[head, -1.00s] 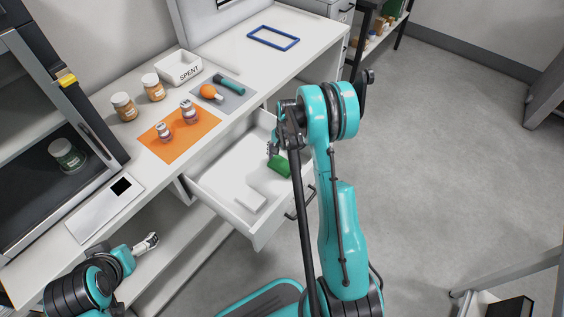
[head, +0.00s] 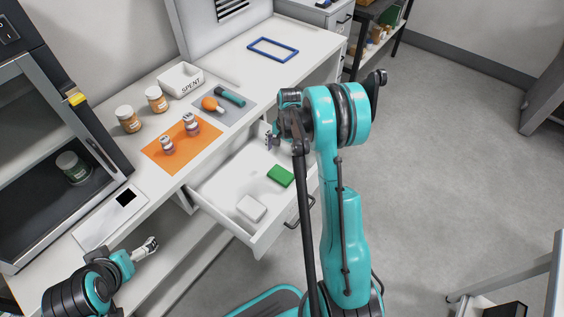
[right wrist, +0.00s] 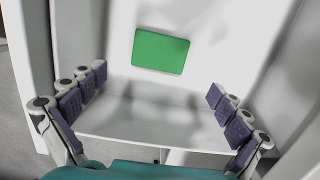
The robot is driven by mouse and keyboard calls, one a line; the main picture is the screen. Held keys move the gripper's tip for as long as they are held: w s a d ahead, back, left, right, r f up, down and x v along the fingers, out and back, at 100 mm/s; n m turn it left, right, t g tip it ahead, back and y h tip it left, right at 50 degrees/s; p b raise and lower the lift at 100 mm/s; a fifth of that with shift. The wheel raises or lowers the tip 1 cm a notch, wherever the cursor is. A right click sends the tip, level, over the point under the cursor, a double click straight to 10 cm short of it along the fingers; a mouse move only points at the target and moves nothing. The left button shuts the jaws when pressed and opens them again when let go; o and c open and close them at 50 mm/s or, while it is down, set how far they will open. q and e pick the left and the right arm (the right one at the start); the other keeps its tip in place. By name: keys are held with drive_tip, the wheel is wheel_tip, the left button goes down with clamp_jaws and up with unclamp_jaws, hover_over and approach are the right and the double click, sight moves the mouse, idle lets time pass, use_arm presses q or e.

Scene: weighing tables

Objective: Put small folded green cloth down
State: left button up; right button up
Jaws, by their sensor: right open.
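The small folded green cloth (head: 281,175) lies flat on the floor of the open drawer (head: 222,190), toward its right side. It also shows in the right wrist view (right wrist: 160,51), lying beyond the fingertips with nothing touching it. My right gripper (head: 271,139) is above the drawer's far part, apart from the cloth. In the right wrist view its fingers (right wrist: 158,98) are spread wide and empty. My left gripper (head: 147,247) is at the lower left, beside the counter front, away from the drawer; its jaw state is too small to make out.
A white block (head: 251,208) lies in the drawer near its front. On the counter are an orange mat (head: 180,151) with two small bottles, a grey mat (head: 236,110) with tools, a SPENT bin (head: 181,80), two jars and a blue frame (head: 272,49).

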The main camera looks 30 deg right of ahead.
drive_tip(key=s+a+r+n+t, duration=0.1)
drive_tip(key=s+a+r+n, duration=0.15)
drive_tip(key=r, duration=0.35)
drive_tip(key=s+a+r+n+t+h, duration=0.1)
drive_tip(key=s+a+r+n, duration=0.1)
drive_tip(key=a+r, duration=0.3)
drive_tip(key=s+a+r+n+t, duration=0.2)
drive_tip(key=s+r, duration=0.1)
drive_tip(key=r, duration=0.4)
drive_tip(key=s+a+r+n+t, duration=0.2)
drive_tip(key=s+a+n, duration=0.5)
drive_tip(key=s, duration=0.5)
drive_tip(key=shift+r+t+p, duration=0.3)
drive_tip(key=shift+r+t, duration=0.05)
drive_tip(key=shift+t, duration=0.55)
